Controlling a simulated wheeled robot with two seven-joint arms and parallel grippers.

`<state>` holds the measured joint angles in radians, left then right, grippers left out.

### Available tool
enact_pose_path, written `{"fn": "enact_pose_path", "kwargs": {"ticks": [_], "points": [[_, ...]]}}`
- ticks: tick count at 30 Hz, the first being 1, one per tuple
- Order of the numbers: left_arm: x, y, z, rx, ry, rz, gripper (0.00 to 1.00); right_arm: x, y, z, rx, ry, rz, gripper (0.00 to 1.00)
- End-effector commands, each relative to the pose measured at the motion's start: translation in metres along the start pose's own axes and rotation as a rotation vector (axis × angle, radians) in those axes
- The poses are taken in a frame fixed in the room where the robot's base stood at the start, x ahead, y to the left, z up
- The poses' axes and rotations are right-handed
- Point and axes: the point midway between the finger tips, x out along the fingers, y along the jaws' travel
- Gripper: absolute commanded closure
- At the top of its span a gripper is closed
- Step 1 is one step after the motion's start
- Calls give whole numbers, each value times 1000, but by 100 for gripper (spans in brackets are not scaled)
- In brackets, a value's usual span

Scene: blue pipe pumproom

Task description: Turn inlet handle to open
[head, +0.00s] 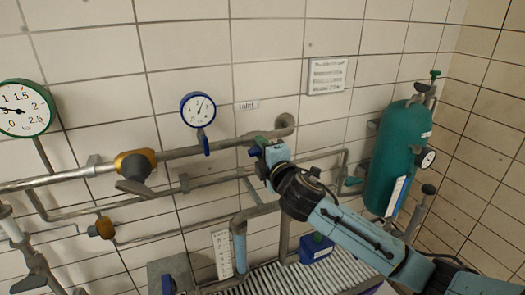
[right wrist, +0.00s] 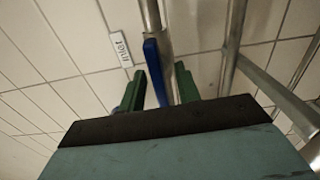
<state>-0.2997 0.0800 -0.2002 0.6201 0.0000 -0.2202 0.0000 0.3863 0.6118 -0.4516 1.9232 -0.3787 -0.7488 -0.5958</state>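The inlet sign (head: 246,105) is on the tiled wall, and it also shows in the right wrist view (right wrist: 120,50). The blue inlet handle (right wrist: 155,70) is a flat lever on the pipe beside that sign. My right gripper (head: 258,146) is at the pipe just below the sign and hides most of the handle in the head view. In the right wrist view, its green fingers (right wrist: 159,72) are apart, one on each side of the blue lever, with gaps visible. My left gripper is not in view.
A blue-rimmed gauge (head: 198,110) with a blue lever (head: 205,145) stands left of my right gripper. A brass valve (head: 135,164) is farther left on the pipe. A green tank (head: 397,155) stands at the right. Pipes and a blue box (head: 316,248) lie below my arm.

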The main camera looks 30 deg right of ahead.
Motion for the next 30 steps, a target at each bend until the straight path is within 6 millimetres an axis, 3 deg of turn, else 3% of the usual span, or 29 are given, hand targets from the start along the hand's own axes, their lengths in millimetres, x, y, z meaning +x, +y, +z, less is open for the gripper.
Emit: {"fn": "enact_pose_path", "kwargs": {"ticks": [11, 30], "points": [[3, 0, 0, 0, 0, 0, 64, -9, -2, 0, 1, 0, -1, 67], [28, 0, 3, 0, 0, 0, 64, -121, -2, 0, 1, 2, -1, 67]]}}
